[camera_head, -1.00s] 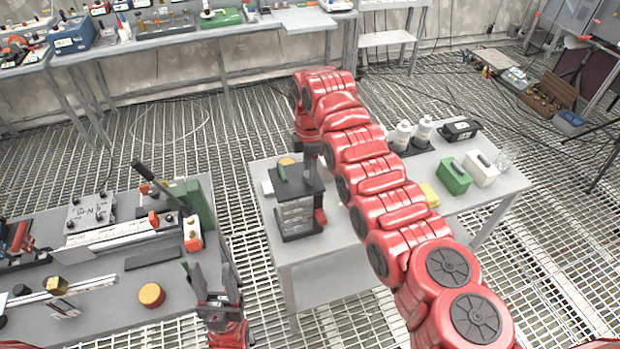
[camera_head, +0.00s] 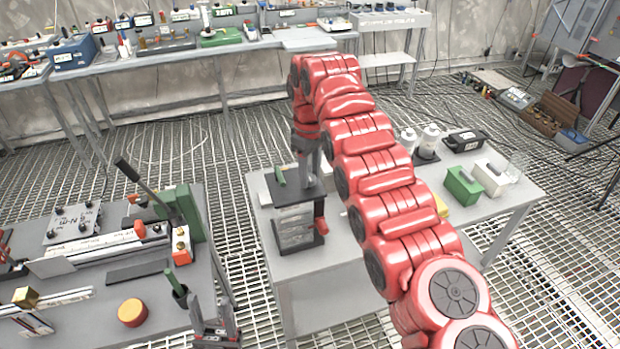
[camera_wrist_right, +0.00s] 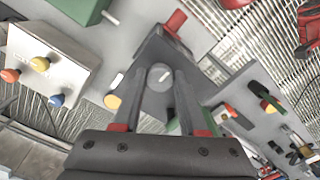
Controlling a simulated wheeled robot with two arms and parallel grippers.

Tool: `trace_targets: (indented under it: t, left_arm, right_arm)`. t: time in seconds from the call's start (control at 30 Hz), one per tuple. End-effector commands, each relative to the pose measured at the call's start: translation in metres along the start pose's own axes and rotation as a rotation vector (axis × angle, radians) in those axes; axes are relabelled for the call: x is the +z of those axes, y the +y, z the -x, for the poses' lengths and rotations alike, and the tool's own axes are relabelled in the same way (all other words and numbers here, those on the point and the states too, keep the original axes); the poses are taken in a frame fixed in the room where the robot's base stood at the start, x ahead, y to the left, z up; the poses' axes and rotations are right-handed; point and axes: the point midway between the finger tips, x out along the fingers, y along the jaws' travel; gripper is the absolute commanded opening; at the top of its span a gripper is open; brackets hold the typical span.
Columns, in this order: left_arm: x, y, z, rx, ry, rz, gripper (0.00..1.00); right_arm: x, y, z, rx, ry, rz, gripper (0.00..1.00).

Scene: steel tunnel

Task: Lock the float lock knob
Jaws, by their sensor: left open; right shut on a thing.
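The dark and grey block-shaped device (camera_head: 296,228) stands on the near left of the middle table, with a red part on its right side. My right gripper (camera_head: 307,172) reaches down onto its top from above. In the right wrist view, a round grey knob (camera_wrist_right: 160,78) with a pale mark sits between the tips of my right gripper (camera_wrist_right: 161,82), which is shut on it. In the head view the knob is hidden by the gripper. My left gripper (camera_head: 215,325) is open and empty at the bottom, near the left bench's right edge.
The left bench (camera_head: 85,325) carries a red-and-yellow round piece (camera_head: 132,312), a green block (camera_head: 188,212) and a plate (camera_head: 75,222). The middle table (camera_head: 340,262) also holds white bottles (camera_head: 429,141) and a green box (camera_head: 463,186). Grating floor lies between them.

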Motion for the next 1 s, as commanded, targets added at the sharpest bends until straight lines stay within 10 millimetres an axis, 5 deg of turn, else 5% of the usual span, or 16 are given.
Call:
trace_targets:
  t: [1.0]
  left_arm:
    - [0.003, 0.001, 0.016, 0.0, 0.0, 0.0, 0.5]
  right_arm:
    - [-0.002, -0.002, 0.001, 0.002, 0.003, -0.963, 0.0]
